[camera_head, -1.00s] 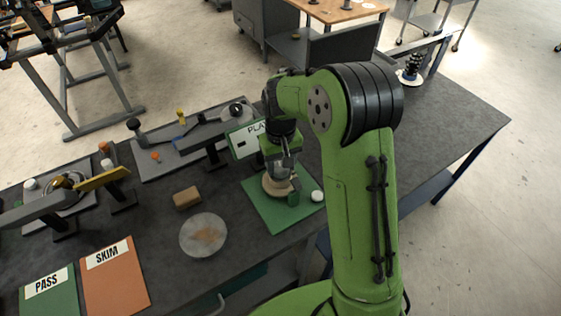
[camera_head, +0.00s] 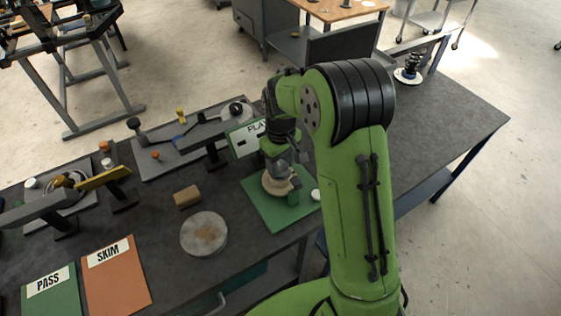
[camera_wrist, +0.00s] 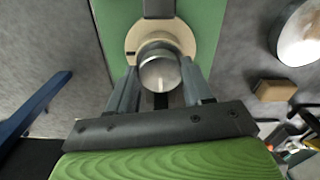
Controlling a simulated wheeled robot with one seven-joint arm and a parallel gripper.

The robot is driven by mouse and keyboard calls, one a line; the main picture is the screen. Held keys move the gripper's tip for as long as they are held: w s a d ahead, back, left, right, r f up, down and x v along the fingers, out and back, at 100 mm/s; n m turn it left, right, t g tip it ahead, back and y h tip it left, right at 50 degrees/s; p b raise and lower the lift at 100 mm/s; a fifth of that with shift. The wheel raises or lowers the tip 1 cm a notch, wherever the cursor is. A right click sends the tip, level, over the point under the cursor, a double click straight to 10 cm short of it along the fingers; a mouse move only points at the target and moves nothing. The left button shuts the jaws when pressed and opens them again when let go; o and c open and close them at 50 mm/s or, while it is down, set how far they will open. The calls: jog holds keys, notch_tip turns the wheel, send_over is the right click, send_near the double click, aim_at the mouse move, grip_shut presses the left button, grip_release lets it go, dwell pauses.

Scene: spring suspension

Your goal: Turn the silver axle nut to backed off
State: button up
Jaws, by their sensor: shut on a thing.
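The silver axle nut (camera_wrist: 160,72) is a round metal cap with a pale line on its face, in the middle of the wrist view. It sits in front of a cream ring (camera_wrist: 131,40) on a green board (camera_wrist: 207,25). My gripper (camera_wrist: 160,82) is shut on the nut, one finger on each side. In the head view my gripper (camera_head: 284,165) is over the cream ring (camera_head: 272,187) on the green board (camera_head: 262,210). The nut itself is hidden there behind my gripper.
A white-and-green sign (camera_head: 247,138) stands just behind the board. A small white cap (camera_head: 316,194) lies at its right. A brown block (camera_head: 187,196) and a round metal disc (camera_head: 204,233) lie to the left.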

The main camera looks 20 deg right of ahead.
aim_at(280, 166)
jog(key=o, duration=1)
jog(key=shift+o, duration=0.2)
jog(key=shift+r, duration=0.15)
notch_tip(280, 166, up, 16)
jog(key=p, duration=0.2)
jog(key=shift+f+p, duration=0.25)
jog(key=shift+p, duration=0.1)
